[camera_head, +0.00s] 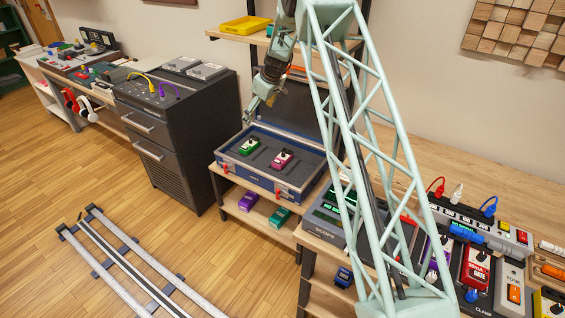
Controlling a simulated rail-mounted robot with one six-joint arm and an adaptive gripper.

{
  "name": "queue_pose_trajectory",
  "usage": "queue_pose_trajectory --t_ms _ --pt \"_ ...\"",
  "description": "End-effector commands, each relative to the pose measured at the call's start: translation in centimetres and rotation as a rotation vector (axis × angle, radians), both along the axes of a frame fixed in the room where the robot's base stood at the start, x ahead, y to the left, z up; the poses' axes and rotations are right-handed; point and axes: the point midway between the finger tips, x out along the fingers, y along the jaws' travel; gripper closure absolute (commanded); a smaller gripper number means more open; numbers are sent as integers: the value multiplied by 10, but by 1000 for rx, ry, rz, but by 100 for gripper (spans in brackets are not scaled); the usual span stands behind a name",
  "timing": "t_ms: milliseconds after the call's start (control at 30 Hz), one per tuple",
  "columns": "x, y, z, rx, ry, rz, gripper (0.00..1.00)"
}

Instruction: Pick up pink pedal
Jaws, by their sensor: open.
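The pink pedal (282,159) lies in an open dark-blue case (236,166) on a wooden shelf stand, in the right half of the case. A green pedal (250,147) lies to its left in the same case. My gripper (258,113) hangs above the back left part of the case. It is open and empty, up and to the left of the pink pedal, nearer the green one. My arm and lattice column hide part of the case's raised lid and its right side.
A purple pedal (248,201) and a teal pedal (279,217) stand on the shelf below. A dark drawer cabinet (180,118) is at left. A yellow tray (245,25) is on the upper shelf. The bench at right is crowded with pedals and devices.

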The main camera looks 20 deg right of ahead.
Motion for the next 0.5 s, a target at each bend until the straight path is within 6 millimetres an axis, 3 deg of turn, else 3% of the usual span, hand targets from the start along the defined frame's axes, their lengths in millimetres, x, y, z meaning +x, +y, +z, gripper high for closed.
queue_pose_trajectory --t_ms 33,300,500 --pt "4 -4 -14 -2 1 3 12" --pt "17 -28 -71 -11 -1 17 12" --pt "-3 -69 -129 11 37 24 12"
